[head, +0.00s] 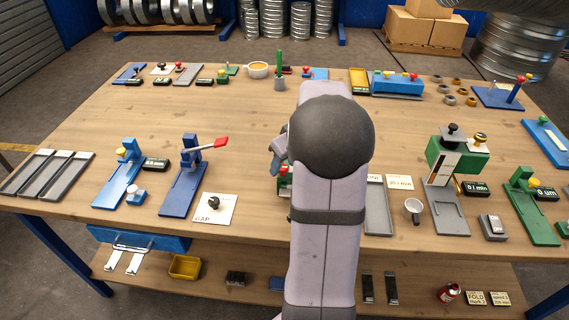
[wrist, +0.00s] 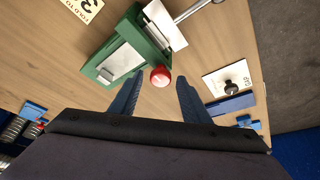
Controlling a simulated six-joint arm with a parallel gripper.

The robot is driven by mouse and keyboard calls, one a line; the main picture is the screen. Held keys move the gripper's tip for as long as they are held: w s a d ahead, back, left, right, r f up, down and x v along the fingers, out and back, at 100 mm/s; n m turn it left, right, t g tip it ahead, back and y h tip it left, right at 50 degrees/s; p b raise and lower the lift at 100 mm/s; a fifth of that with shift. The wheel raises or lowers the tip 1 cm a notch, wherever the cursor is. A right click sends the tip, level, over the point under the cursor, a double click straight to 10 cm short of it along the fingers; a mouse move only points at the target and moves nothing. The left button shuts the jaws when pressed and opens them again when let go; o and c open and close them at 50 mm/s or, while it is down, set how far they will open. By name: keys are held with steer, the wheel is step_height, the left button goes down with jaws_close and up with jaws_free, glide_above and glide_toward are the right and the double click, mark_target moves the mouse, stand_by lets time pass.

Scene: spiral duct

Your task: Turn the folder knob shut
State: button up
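The folder is a green device (wrist: 128,50) with a pale metal plate, in the upper middle of the wrist view. Its knob is a red ball (wrist: 160,76) at the near right edge of the green body. My gripper (wrist: 160,82) is open, its two blue fingers apart, with the red knob showing between the fingertips. I cannot tell how far the knob is from the fingers in depth. In the head view my arm hides most of the folder; a small red and green part (head: 284,184) shows left of the arm.
A white card with a black knob (head: 213,204) lies to the left, beside a blue stand with a red lever (head: 205,146). Open wood lies across the table's middle.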

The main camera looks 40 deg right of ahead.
stand_by(0.3)
steer(key=b+v, duration=0.1)
steer(key=v, duration=0.6)
steer(key=shift+r, duration=0.2)
steer(key=shift+s, duration=0.1)
steer(key=s+a+f+g, duration=0.1)
steer(key=s+a+f, duration=0.15)
steer(key=a, duration=0.55)
steer(key=s+a+f+g, duration=0.15)
steer(key=a+f, duration=0.25)
steer(key=a, duration=0.5)
steer(key=s+a+f+g+p, duration=0.1)
steer(key=s+a+f, duration=0.2)
steer(key=s+a, duration=0.2)
steer(key=s+a+f+g, duration=0.1)
steer(key=s+a+f, duration=0.2)
steer(key=s+a, duration=0.25)
step_height(320, 180, down, 30)
steer(key=b, duration=3)
steer(key=shift+d+f, duration=0.2)
steer(key=shift+d, duration=0.1)
